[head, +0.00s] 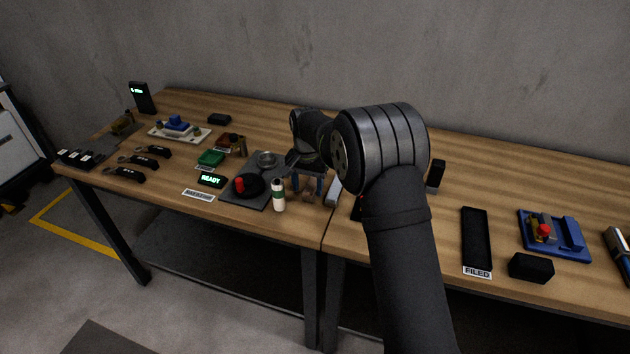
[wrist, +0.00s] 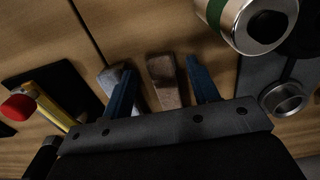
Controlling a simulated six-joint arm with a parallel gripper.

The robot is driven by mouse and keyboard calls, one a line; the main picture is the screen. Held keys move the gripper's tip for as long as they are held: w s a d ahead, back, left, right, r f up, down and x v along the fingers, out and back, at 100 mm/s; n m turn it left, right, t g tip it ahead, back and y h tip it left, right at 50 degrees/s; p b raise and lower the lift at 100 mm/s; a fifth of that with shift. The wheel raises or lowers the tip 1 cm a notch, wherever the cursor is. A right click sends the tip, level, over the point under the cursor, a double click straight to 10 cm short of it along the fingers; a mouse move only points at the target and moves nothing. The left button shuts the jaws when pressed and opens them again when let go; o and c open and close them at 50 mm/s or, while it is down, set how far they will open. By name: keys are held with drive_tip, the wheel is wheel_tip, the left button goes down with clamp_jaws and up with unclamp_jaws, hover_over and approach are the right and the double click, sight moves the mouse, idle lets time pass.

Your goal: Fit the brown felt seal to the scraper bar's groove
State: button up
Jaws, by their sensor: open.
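My gripper (head: 308,186) is low over the front of the table, left of the seam, and its fingers are blue. In the wrist view my gripper (wrist: 162,85) is open, with a brown fuzzy block (wrist: 166,82), which looks like the felt seal, between the fingers. I see gaps on both sides of it; the fingers do not appear to clamp it. A light grey bar (wrist: 110,78) lies just left of it, partly behind the left finger; it also shows in the head view (head: 333,191). It may be the scraper bar. I cannot make out a groove.
A dark plate (head: 232,199) bears a red-knobbed black part (head: 249,185). A black FILED tray (head: 476,240) and a blue fixture (head: 570,238) are on the right.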

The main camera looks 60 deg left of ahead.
drive_tip(key=shift+f, duration=0.7)
drive_tip(key=shift+c, duration=0.4)
drive_tip(key=c, duration=1)
drive_tip(key=shift+r, duration=0.55)
drive_tip(key=r, duration=0.3)
drive_tip(key=shift+w+d+r, duration=0.3)
drive_tip(key=shift+w+r, duration=0.05)
drive_tip(key=shift+w, duration=0.05)
drive_tip(key=w+d+r, duration=0.4)
drive_tip(key=w+d, duration=0.1)
drive_tip(key=w+d+r, duration=0.2)
drive_tip(key=shift+w+d+r, duration=0.15)
drive_tip(key=shift+w+d, duration=0.1)
drive_tip(key=shift+w, duration=0.1)
